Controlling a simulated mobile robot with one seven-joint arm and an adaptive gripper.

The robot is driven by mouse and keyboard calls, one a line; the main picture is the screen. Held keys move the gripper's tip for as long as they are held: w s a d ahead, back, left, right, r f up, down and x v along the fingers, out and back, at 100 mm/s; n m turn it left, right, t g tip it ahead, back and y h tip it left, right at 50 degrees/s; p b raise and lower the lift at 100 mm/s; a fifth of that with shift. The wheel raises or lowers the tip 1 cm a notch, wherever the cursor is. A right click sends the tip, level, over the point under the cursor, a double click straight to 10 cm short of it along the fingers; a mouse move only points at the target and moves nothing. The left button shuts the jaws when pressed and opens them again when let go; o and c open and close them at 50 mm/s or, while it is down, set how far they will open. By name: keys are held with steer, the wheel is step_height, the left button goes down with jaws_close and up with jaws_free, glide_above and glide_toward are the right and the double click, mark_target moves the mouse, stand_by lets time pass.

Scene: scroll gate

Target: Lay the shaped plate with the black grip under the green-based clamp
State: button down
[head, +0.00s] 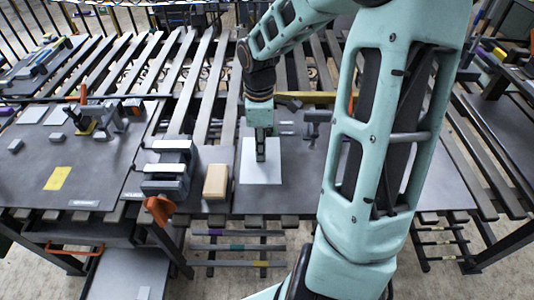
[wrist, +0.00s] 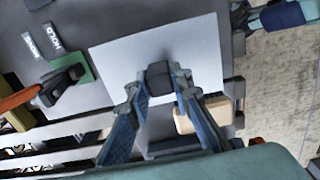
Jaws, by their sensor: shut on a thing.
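The shaped plate is a flat, light grey sheet (head: 260,174) at the front of the middle table; it fills the middle of the wrist view (wrist: 118,62). Its black grip (wrist: 159,74) stands up between my fingertips. My gripper (head: 261,155) points down and is shut on the grip; it also shows in the wrist view (wrist: 160,90). I cannot tell if the plate touches the table. The green-based clamp (wrist: 68,82) is left of the plate in the wrist view, apart from it. In the head view the dark clamp (head: 316,122) is behind and right of the plate.
A tan block (head: 215,182) lies left of the plate, near the front edge. Left of it stands a dark grey fixture (head: 168,168) with an orange knob (head: 157,209). A yellow bar (head: 305,98) lies behind the clamp. My arm hides the table's right part.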

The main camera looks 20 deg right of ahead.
mark_target(268, 152)
steer(key=d+f, duration=0.1)
steer(key=w+d+f, duration=0.1)
steer(key=f, duration=0.2)
steer(key=shift+w+d, duration=0.3)
steer(key=shift+d, duration=0.1)
steer(key=shift+f, duration=1.35)
steer(key=shift+f+b, duration=0.2)
steer(key=shift+b, duration=0.1)
steer(key=c, duration=1.7)
jaws_free()
steer(key=shift+c, duration=0.2)
step_height(268, 152, up, 12)
steer(key=p, duration=0.1)
steer(key=shift+r, duration=0.2)
